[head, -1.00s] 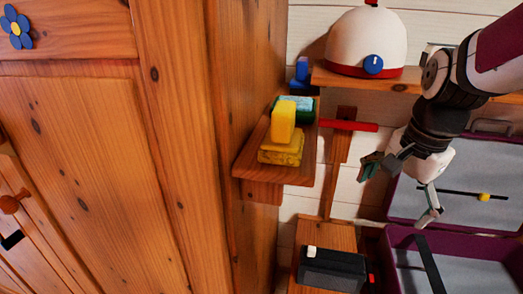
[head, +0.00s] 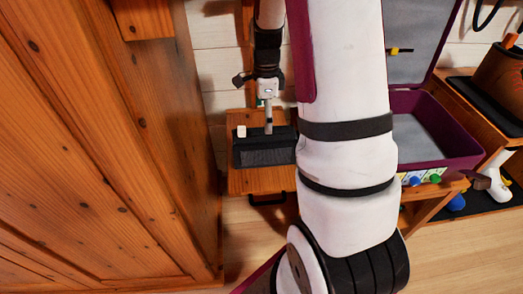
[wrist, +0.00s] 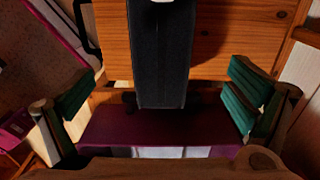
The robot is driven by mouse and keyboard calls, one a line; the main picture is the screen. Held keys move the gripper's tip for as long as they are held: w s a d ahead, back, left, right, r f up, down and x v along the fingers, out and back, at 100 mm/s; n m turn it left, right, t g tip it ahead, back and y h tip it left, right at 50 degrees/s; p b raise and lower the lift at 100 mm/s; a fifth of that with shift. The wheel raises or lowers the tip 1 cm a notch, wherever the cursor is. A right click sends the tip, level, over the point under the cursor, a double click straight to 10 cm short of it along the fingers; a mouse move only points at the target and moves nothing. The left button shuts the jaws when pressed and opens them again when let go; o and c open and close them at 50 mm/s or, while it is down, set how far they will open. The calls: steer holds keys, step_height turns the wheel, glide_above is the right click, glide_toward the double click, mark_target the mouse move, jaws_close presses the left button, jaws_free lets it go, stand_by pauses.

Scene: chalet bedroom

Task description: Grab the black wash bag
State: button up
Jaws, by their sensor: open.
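The black wash bag (head: 264,153) lies on a small wooden shelf (head: 240,184) beside the wardrobe. It is a dark box shape with a small pale piece at its left end. In the wrist view the bag (wrist: 160,50) runs down the middle, between my gripper's two spread green-padded fingers (wrist: 163,92). A gap shows on both sides of the bag, and the gripper is empty.
A wooden wardrobe (head: 100,150) stands close on the left. An open purple suitcase (head: 447,130) is to the right, with a grey inside. My arm covers the space between shelf and suitcase. Another wooden shelf with dark items (head: 490,105) is at far right.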

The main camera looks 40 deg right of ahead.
mark_target(265, 135)
step_height(265, 135, down, 8)
steer(key=b, duration=0.3)
steer(key=shift+w+f, duration=0.1)
steer(key=shift+f, duration=0.1)
steer(key=shift+r, duration=0.1)
steer(key=c, duration=2)
